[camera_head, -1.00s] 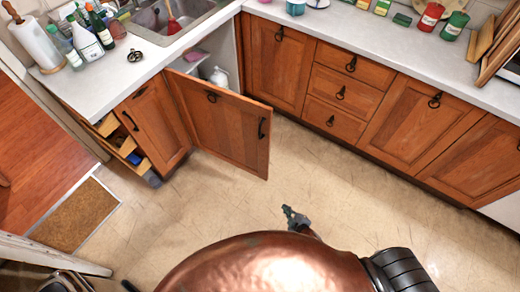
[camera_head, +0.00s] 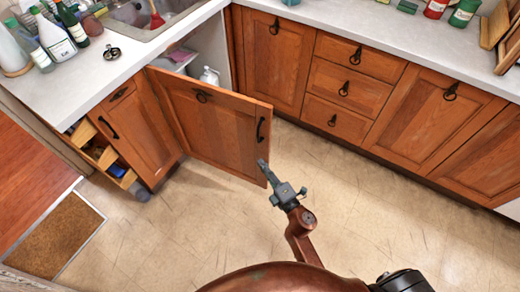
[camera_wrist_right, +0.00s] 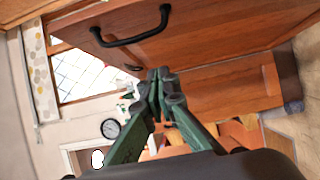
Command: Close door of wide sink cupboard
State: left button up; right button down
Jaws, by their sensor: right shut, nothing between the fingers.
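The sink cupboard's wooden door (camera_head: 215,125) stands wide open in the head view, swung out from the cabinet under the sink. A dark handle (camera_head: 261,130) is near its free edge. My right gripper (camera_head: 264,168) is shut and empty, with its tips at the lower free edge of the door; I cannot tell whether they touch. In the right wrist view the shut fingertips (camera_wrist_right: 163,76) are in front of the door (camera_wrist_right: 220,30), below its dark handle (camera_wrist_right: 135,38). My left gripper is not in view.
The open cupboard (camera_head: 205,50) holds a white bottle (camera_head: 210,75). The counter with the sink (camera_head: 140,20) is above. Drawers (camera_head: 340,85) and closed doors line the right side. The floor (camera_head: 380,210) is clear.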

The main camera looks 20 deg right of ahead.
jog(key=w+d, duration=0.1)
jog(key=w, duration=0.6)
jog(key=shift+w+d, duration=0.2)
jog(key=shift+d, duration=0.1)
jog(key=shift+f, duration=0.1)
